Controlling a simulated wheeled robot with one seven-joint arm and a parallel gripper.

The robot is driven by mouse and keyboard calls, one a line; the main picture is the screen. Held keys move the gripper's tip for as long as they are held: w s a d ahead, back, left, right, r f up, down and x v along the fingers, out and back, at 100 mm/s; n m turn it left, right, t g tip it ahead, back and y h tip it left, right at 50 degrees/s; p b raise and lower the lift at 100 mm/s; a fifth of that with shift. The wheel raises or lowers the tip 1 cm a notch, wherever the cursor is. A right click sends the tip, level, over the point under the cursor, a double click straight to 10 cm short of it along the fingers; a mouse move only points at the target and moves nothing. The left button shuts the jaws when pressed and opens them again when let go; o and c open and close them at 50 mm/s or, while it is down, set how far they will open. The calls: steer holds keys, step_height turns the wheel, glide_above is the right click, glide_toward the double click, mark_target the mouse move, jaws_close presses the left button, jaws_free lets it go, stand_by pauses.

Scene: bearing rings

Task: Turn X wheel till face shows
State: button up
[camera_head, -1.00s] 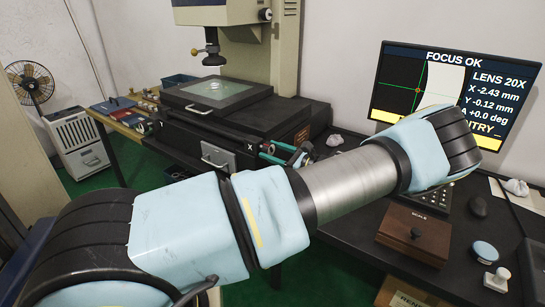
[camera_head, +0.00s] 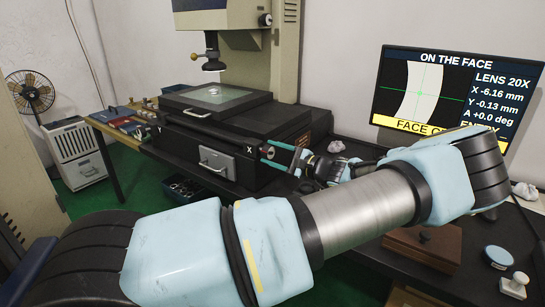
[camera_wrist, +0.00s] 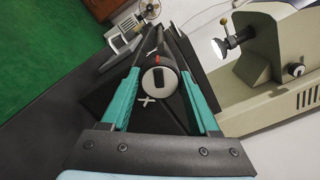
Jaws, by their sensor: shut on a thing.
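My gripper (camera_head: 284,157) has its teal fingers on either side of the X wheel at the front right of the measuring machine. In the wrist view my gripper (camera_wrist: 160,65) is shut on the X wheel (camera_wrist: 160,82), a pale round knob with a dark grip and a red mark, beside a white X. The monitor (camera_head: 455,92) reads ON THE FACE, X -6.16 mm, Y -0.13 mm, A +0.0 deg, with the green crosshair inside the white curved band. A small ring (camera_head: 214,92) lies on the stage glass (camera_head: 240,97) under the lens (camera_head: 213,66).
My arm crosses the front of the bench. A wooden box (camera_head: 422,246) with a knob, a blue round pad (camera_head: 498,257) and a white stamp-like piece (camera_head: 514,286) are at the right. A side table with tools (camera_head: 125,118) and a fan (camera_head: 28,88) are at the left.

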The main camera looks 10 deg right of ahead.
stand_by(0.4)
steer(key=o, duration=1.4)
steer(key=shift+c, duration=0.2)
steer(key=shift+s, duration=0.1)
steer(key=b+v, duration=0.2)
steer(key=v, duration=0.8)
steer(key=shift+s+d+b, duration=0.25)
steer(key=shift+d+b, duration=0.1)
